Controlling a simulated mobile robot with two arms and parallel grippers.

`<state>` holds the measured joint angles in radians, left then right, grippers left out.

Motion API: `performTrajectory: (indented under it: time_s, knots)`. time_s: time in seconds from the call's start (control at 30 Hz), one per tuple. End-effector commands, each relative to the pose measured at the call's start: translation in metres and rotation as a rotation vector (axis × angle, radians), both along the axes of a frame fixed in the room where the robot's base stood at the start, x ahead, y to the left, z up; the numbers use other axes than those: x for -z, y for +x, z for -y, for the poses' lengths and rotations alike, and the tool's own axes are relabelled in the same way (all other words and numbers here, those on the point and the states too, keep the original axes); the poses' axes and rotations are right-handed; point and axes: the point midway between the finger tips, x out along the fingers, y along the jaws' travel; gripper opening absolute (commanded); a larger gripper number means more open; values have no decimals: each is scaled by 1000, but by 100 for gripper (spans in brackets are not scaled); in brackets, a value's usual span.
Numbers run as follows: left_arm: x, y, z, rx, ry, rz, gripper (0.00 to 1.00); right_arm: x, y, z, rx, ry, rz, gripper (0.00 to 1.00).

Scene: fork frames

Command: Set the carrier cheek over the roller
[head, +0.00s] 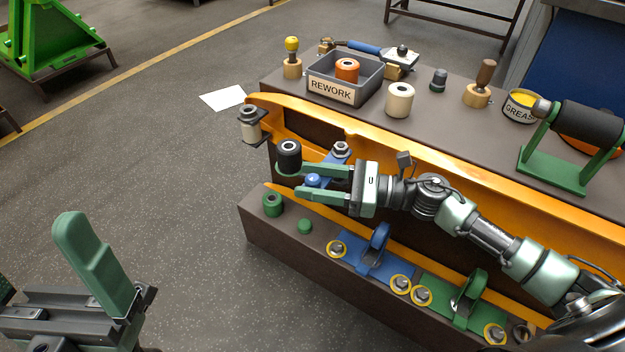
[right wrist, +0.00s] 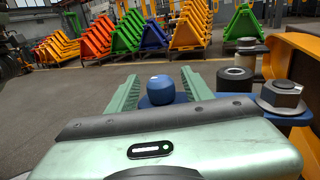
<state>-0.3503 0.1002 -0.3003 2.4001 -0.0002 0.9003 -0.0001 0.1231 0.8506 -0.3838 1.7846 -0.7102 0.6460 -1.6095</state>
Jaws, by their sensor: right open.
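The blue cheek (head: 329,162) is a plate with a round blue knob (head: 313,180), joined to the orange rail's side by a steel nut (head: 341,149). My right gripper (head: 313,183) is open, one finger on each side of the knob. In the right wrist view the knob (right wrist: 160,89) stands between the fingers with gaps showing. The black roller (head: 288,154) stands upright just left of the cheek, not under it; it also shows in the right wrist view (right wrist: 236,82). My left gripper (head: 88,265) is at the lower left, partly cut off, away from everything.
The orange rail (head: 430,165) runs along the bench. A grey REWORK bin (head: 333,92) and a cream roller (head: 399,100) stand behind it. A lower ledge carries blue (head: 378,250) and green (head: 468,300) brackets. Left of the bench is open floor.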

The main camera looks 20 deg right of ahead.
Motion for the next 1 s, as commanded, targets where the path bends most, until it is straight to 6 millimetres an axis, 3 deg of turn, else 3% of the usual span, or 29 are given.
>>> performTrajectory:
  time_s: [0.23,0.4,1.0]
  knots:
    - [0,0,0,0,0,-1,100,0,0,-1,0,0,-1,48]
    - [0,0,0,1,0,-1,100,0,0,-1,0,0,-1,0]
    - [0,0,0,0,0,-1,100,0,0,-1,-1,1,-2,0]
